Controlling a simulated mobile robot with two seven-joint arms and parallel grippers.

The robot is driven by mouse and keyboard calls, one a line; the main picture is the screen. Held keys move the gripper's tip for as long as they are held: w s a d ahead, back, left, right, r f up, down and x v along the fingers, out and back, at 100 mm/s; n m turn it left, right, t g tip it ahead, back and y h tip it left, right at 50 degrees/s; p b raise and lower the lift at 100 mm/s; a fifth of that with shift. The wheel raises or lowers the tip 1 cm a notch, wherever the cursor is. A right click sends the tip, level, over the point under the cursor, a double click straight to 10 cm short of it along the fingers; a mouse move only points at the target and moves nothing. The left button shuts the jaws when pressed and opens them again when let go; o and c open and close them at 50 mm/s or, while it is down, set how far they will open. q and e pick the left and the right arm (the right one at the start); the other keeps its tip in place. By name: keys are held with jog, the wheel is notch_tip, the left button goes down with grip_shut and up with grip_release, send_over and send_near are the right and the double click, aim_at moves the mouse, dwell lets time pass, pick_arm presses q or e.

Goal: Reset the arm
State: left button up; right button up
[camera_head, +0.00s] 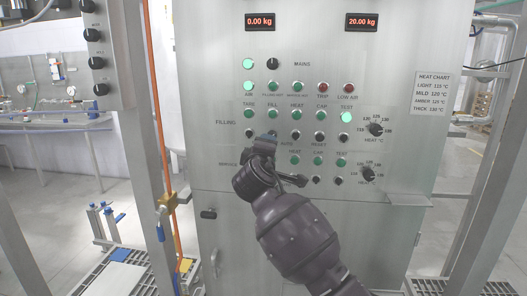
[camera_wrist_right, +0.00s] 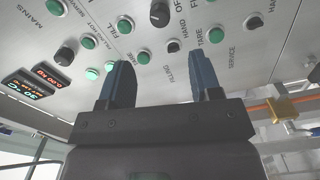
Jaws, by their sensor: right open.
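My right arm reaches up from the bottom of the head view to a steel control panel (camera_head: 310,40). Its gripper (camera_head: 266,140) is in front of the lower button rows, left of the panel's middle, and hides some controls there. In the right wrist view the gripper (camera_wrist_right: 163,80) has its two dark blue fingers spread apart with nothing between them. The panel face with green buttons and black knobs lies beyond the fingertips. Whether a fingertip touches the panel I cannot tell. My left gripper is not in view.
The TEST lamp (camera_head: 346,117) glows bright green. HEAT °C knobs (camera_head: 376,129) sit at the right. An orange hose (camera_head: 153,90) and a steel post (camera_head: 133,110) stand left of the cabinet.

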dwell(0.5)
notch_tip(320, 180, up, 3)
jog(key=s+a+m+t+y, duration=0.2)
jog(key=a+y, duration=0.1)
jog(key=y, duration=0.3)
jog(key=s+d+f+m+g, duration=0.1)
jog(key=s+d+f+m, duration=0.1)
jog(key=s+d+f, duration=0.4)
jog(key=s+d+f+m+y, duration=0.1)
jog(key=d+f+m, duration=0.15)
jog(key=f, duration=0.65)
jog(key=s+d+f+m+g, duration=0.1)
jog(key=s+d+f+m, duration=0.1)
jog(key=s+d+f, duration=0.4)
jog(key=s+d+f+m+g+h, duration=0.1)
jog(key=s+d+f, duration=0.3)
jog(key=s+f, duration=0.4)
jog(key=s+d+f+m+g+h, duration=0.1)
jog(key=s+d+f+g, duration=0.2)
jog(key=s+f, duration=0.6)
jog(key=s+d+f+m+g+h, duration=0.1)
jog(key=s+d+f+m, duration=0.1)
jog(key=s+d+f, duration=0.3)
jog(key=s+f, duration=0.3)
jog(key=s, duration=0.2)
jog(key=shift+d+f+g+h, duration=0.3)
jog(key=shift+f+g+h, duration=0.05)
jog(key=shift+g+h, duration=0.05)
